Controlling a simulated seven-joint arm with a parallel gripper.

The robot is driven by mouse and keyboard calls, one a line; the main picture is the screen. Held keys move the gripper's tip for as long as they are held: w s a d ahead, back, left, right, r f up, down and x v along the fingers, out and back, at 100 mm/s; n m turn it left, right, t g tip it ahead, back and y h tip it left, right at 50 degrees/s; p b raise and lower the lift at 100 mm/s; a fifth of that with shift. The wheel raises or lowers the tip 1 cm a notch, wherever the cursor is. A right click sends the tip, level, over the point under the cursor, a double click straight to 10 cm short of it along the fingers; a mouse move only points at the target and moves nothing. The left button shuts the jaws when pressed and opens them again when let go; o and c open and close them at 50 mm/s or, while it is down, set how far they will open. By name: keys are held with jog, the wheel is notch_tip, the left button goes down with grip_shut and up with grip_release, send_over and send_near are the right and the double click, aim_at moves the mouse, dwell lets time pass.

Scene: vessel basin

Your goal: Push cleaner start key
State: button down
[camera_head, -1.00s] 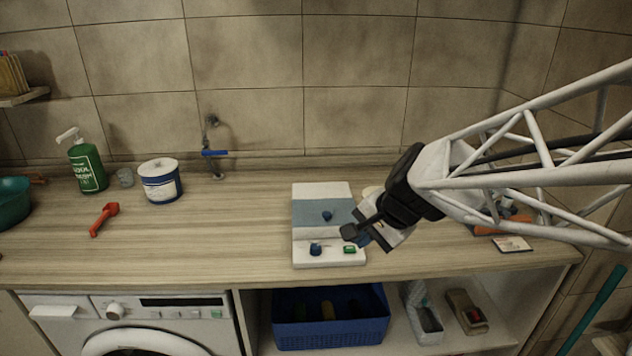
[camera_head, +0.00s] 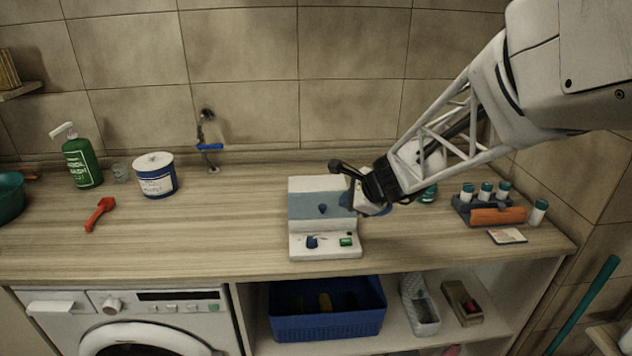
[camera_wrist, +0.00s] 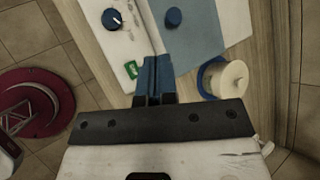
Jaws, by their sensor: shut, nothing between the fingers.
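The cleaner (camera_head: 322,232) is a white box with a blue sloped panel, standing on the counter. Its low front strip carries a green key (camera_head: 346,241) at the right and a dark blue knob (camera_head: 312,242) at the left. A second small blue knob (camera_head: 323,209) sits on the panel. In the wrist view the green key (camera_wrist: 130,70) lies just left of my gripper (camera_wrist: 153,62), whose blue fingers are together and empty. In the head view my gripper is by the cleaner's upper right side, its tips partly hidden. It appears apart from the key.
A white-lidded container (camera_wrist: 228,80) on a blue base stands close right of my fingers in the wrist view. A rack of vials (camera_head: 485,203) is at the right, with a card (camera_head: 507,236) before it. The counter left of the cleaner is clear up to a red tool (camera_head: 100,213).

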aim_at(345, 242)
jog(key=shift+f, duration=0.2)
jog(key=shift+f, duration=4.2)
jog(key=shift+f, duration=0.2)
jog(key=shift+f, duration=0.25)
jog(key=shift+f, duration=0.45)
dwell(0.4)
jog(key=shift+r, duration=0.85)
jog(key=shift+r, duration=0.1)
jog(key=shift+r, duration=2.4)
